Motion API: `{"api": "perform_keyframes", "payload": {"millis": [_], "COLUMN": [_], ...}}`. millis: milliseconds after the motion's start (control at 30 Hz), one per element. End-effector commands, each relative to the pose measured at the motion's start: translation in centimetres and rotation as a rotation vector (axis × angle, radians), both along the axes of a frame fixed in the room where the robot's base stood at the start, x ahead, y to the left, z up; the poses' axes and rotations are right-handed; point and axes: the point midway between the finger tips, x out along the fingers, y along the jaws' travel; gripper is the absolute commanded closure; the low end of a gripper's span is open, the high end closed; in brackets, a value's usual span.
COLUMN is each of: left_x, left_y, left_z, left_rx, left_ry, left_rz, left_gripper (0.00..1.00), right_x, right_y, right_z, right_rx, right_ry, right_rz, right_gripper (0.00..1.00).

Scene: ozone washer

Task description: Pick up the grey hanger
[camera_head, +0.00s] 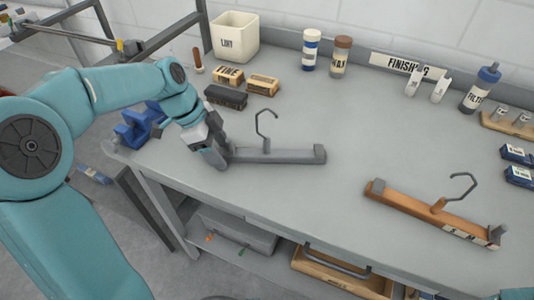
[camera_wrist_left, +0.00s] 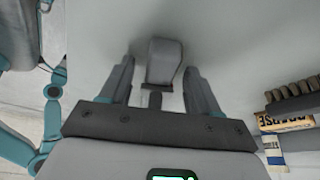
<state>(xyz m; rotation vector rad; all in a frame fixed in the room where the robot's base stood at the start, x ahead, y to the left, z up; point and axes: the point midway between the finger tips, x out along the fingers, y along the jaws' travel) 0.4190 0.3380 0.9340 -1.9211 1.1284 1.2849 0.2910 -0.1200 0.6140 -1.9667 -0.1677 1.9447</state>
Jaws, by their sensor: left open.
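The grey hanger (camera_head: 280,156) lies on the grey bench, its bar running left to right and its hook (camera_head: 262,124) standing up from the middle. My left gripper (camera_head: 217,154) is at the left end of the bar and partly hides it. In the left wrist view, the fingers of my left gripper (camera_wrist_left: 160,72) are open, one on each side of the hanger's grey end block (camera_wrist_left: 164,58), with gaps visible on both sides. My right gripper is not in view.
A wooden hanger (camera_head: 425,208) lies to the right near the front edge. Labelled brushes (camera_head: 228,97) and a cream LINT bin (camera_head: 235,37) stand behind my left gripper. Bottles (camera_head: 340,57) line the back. The bench between the hangers and the back is largely clear.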

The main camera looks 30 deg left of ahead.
Motion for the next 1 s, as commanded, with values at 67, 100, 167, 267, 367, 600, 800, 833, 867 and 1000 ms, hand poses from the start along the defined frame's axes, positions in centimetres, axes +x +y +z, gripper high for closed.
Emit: {"api": "perform_keyframes", "payload": {"millis": [67,100,167,267,367,600,800,833,867,1000], "left_x": [0.0,0.0,0.0,0.0,0.0,0.0,0.0,0.1,0.1,0.1], "left_y": [0.0,0.0,0.0,0.0,0.0,0.0,0.1,0.1,0.1,0.1], "left_z": [0.0,0.0,0.0,0.0,0.1,0.1,1.6,2.0,2.6,6.1], "left_rx": [0.0,0.0,0.0,0.0,0.0,0.0,0.001,0.001,0.002,0.003], "left_ry": [0.0,0.0,0.0,0.0,0.0,-0.001,-0.004,-0.004,-0.005,-0.008], "left_rz": [0.0,0.0,0.0,0.0,0.0,0.0,-0.001,0.0,0.0,0.0], "left_gripper": [0.38,0.38,0.45,0.77,1.0,1.0,1.0,1.0,1.0,1.0], "right_x": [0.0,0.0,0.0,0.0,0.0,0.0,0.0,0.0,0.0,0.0], "right_y": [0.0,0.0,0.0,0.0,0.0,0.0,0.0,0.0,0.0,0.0], "right_z": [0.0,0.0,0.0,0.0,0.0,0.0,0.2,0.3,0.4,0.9], "right_rx": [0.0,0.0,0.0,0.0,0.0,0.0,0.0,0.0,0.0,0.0], "right_ry": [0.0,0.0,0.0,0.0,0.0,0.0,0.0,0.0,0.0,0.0], "right_rz": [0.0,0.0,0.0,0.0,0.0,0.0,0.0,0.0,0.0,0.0], "right_gripper": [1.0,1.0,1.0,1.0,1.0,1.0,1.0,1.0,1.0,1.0]}}
